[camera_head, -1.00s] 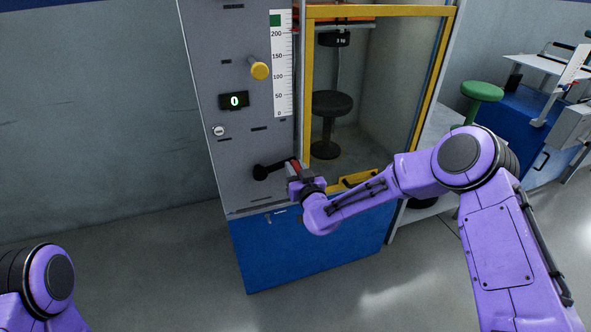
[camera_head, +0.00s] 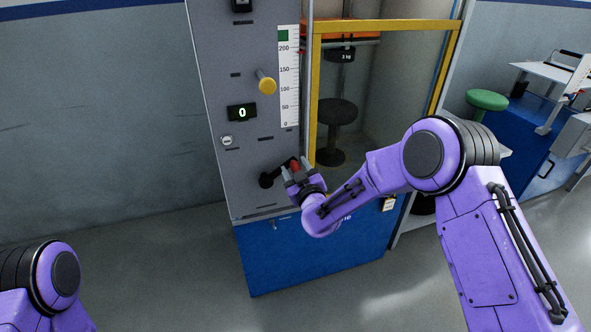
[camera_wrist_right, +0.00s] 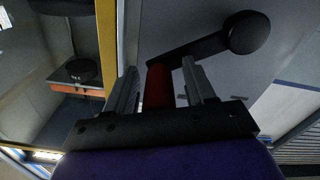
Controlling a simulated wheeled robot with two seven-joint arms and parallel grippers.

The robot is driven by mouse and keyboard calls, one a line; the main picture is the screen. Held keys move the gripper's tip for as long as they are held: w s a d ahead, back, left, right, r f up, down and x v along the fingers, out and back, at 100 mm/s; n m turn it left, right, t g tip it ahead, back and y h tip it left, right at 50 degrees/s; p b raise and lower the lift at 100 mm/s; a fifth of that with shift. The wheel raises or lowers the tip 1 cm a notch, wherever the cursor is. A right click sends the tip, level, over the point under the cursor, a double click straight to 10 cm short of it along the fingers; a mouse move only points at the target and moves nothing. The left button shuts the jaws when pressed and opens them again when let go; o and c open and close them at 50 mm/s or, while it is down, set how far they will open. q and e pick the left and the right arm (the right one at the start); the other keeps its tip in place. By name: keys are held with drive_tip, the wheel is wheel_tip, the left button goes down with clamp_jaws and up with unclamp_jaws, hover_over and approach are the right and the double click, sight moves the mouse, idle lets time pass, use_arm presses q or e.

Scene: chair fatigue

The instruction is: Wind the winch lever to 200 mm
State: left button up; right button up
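The winch lever (camera_head: 279,174) is a black crank on the grey cabinet front. Its red grip (camera_head: 295,166) points up and right from the round hub (camera_head: 265,180). My right gripper (camera_head: 296,171) is at the grip. In the right wrist view, the two fingers (camera_wrist_right: 158,88) stand apart on either side of the red grip (camera_wrist_right: 158,84), with visible gaps. The display (camera_head: 242,113) reads 0. The height scale (camera_head: 288,80) runs from 0 to past 200, with a green mark at the top. My left gripper is out of view; only part of that arm shows.
A green stool (camera_head: 487,100) and blue bench are farther right. The floor at left is clear.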

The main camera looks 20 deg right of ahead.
drive_tip(key=shift+s, duration=0.1)
drive_tip(key=s+b, duration=0.1)
drive_tip(key=s, duration=0.9)
drive_tip(key=shift+s+d, duration=0.2)
